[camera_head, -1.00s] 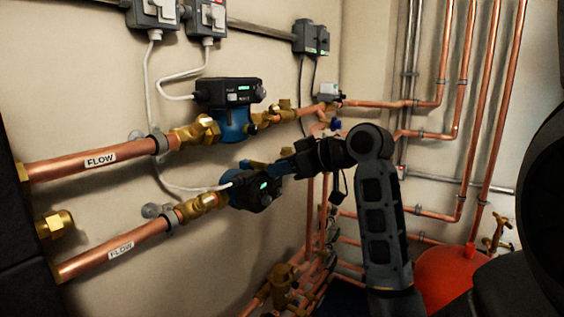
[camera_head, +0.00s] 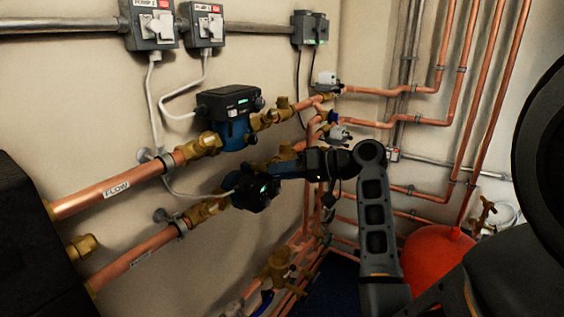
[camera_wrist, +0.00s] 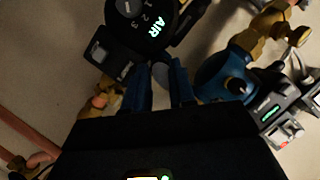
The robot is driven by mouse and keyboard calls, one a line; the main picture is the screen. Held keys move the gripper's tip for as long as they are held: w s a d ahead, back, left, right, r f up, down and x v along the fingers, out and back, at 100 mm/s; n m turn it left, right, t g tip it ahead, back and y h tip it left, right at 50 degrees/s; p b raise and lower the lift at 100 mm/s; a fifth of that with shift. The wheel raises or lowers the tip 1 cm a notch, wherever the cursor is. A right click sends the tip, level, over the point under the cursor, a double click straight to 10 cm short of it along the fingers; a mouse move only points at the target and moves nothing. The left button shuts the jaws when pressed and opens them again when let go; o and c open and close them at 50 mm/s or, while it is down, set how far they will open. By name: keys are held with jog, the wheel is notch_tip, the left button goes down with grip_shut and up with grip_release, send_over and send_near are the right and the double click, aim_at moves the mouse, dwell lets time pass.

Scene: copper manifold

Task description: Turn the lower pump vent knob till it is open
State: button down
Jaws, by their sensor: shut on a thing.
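The lower pump (camera_head: 252,196) is dark, with a small green display, on the lower flow pipe. In the wrist view its black face (camera_wrist: 128,28) shows a lit green "AIR" and a dial with numbers. My gripper (camera_head: 280,170) reaches it from the right. In the wrist view my gripper (camera_wrist: 167,78) has its two blue fingers shut on a small grey round knob (camera_wrist: 161,73), the vent knob, beside the pump face. The fingers partly hide the knob, and its turn angle cannot be told. In the head view the knob is hidden.
The upper pump (camera_head: 232,129), blue with a black head, sits close above. Copper flow pipes (camera_head: 120,187) run left along the wall. Brass valves (camera_head: 278,266) and pipes crowd below. A red vessel (camera_head: 430,257) stands at the right.

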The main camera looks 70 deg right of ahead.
jog(key=shift+m+p, duration=0.4)
jog(key=shift+m, duration=0.1)
jog(key=c, duration=0.9)
grip_release()
jog(key=shift+f, duration=0.1)
